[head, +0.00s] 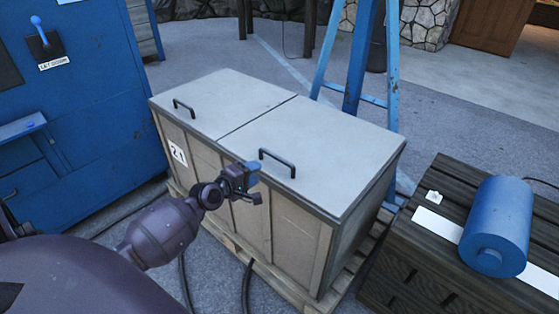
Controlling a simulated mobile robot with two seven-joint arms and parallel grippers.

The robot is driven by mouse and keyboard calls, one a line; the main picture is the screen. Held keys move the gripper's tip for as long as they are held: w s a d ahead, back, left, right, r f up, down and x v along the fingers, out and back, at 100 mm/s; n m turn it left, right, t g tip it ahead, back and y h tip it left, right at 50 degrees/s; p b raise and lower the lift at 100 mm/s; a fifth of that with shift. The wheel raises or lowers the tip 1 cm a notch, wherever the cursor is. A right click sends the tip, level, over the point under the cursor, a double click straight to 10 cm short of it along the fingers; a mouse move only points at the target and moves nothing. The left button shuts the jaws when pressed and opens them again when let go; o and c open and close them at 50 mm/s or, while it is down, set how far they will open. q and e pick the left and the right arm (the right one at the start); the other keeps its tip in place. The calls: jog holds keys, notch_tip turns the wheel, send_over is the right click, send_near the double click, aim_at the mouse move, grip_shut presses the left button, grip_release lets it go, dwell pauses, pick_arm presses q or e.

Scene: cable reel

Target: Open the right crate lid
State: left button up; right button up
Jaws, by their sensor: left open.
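The crate (290,232) stands on a wooden pallet and has two flat grey lids side by side. The right lid (335,140) lies closed, with a dark bar handle (277,162) near its front edge. The left lid (215,97) is also closed and has its own handle (184,108). My left gripper (256,184) is open and empty, in front of the crate's front face, just left of and below the right lid's handle in the picture. It appears apart from the handle. My right gripper is not in view.
A blue machine cabinet (85,120) with a lever stands at the left. A dark slatted box (425,255) at the right bears a blue cylinder (497,222). A blue ladder-like frame (358,60) stands behind the crate. Dark cables (184,280) run along the floor in front.

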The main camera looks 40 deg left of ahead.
aim_at(277, 158)
pick_arm(q)
jog(key=shift+n, duration=0.3)
jog(key=b+x, duration=0.1)
jog(key=x, duration=0.3)
jog(key=b+x, duration=0.1)
jog(key=x, duration=0.4)
jog(key=shift+w+a+r, duration=0.15)
jog(key=shift+w+a, duration=0.05)
jog(key=shift+w, duration=0.75)
jog(key=shift+w+d, duration=0.1)
jog(key=shift+w, duration=0.15)
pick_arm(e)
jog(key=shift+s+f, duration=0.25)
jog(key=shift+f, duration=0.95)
pick_arm(q)
jog(key=shift+c, duration=0.4)
grip_shut()
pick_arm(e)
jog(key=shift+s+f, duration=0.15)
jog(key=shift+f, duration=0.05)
